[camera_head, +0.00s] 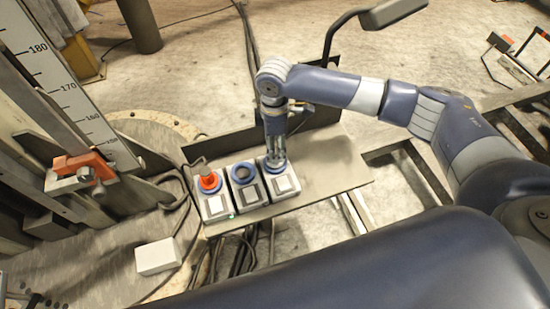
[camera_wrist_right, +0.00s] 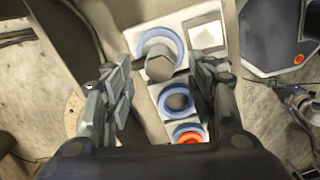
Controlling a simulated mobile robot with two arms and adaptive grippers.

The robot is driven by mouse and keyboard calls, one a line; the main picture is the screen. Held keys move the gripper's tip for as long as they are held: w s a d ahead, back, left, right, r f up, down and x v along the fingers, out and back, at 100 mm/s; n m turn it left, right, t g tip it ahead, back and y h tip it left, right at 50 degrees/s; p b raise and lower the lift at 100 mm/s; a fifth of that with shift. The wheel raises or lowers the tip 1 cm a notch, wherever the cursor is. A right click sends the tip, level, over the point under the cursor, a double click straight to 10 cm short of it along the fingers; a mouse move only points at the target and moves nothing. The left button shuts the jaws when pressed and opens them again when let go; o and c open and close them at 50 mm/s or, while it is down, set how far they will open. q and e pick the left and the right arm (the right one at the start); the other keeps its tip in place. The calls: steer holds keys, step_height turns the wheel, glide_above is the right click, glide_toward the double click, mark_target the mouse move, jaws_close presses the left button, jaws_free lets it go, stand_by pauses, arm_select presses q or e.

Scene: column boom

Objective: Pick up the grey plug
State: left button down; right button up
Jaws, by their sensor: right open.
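The grey plug (camera_wrist_right: 159,67) sits in the blue ring of one socket box (camera_wrist_right: 203,30) in the right wrist view. My right gripper (camera_wrist_right: 163,80) is open, with one finger to each side of the plug in that view; I cannot tell whether they touch it. In the head view my right gripper (camera_head: 277,160) points down over the rightmost socket box (camera_head: 285,184) and hides most of the plug. My left gripper is not in view.
The middle socket box (camera_head: 250,192) has an empty ring. The left box (camera_head: 215,206) holds a red-orange plug (camera_head: 208,182). The boxes stand on a grey shelf (camera_head: 335,170), bare on its right. An orange clamp (camera_head: 88,168) and a white box (camera_head: 157,257) are at left.

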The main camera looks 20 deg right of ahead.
mark_target(276, 165)
step_height(276, 165, down, 4)
steer(key=shift+r, duration=0.15)
steer(key=c, duration=1.2)
jaws_close()
steer(key=shift+r, duration=0.15)
